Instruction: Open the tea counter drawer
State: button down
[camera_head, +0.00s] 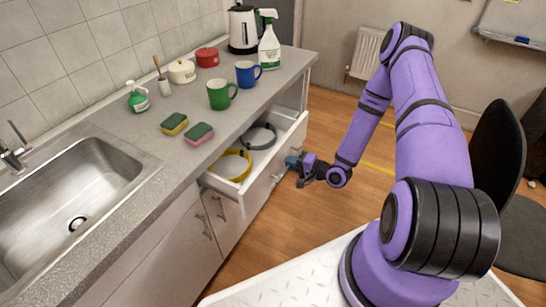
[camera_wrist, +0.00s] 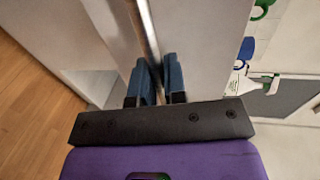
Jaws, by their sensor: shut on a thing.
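The tea counter drawer (camera_head: 244,189) is pulled out from under the counter, and its inside shows from above in the head view. A yellow coil and a dark coil lie in it. My gripper (camera_head: 294,163) is at the drawer's outer front face. In the wrist view, the blue fingers of my gripper (camera_wrist: 160,84) are shut on the metal bar handle (camera_wrist: 148,32), one finger on each side. The drawer front also shows beside the bar in the wrist view (camera_wrist: 205,45). The drawer's back end is hidden under the countertop.
The countertop (camera_head: 150,170) holds a green mug (camera_head: 220,95), a blue mug (camera_head: 246,74), two sponges (camera_head: 187,129), bottles, pots and a kettle. A sink (camera_head: 75,195) is at the left. A dark chair (camera_head: 500,160) stands at the right. Wooden floor beyond the drawer is clear.

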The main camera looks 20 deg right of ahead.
jog(key=f+v, duration=0.3)
jog(key=v, duration=1.4)
jog(key=shift+s+d, duration=0.45)
jog(key=shift+s, duration=0.05)
jog(key=shift+f, duration=0.15)
jog(key=c, duration=1.2)
grip_release()
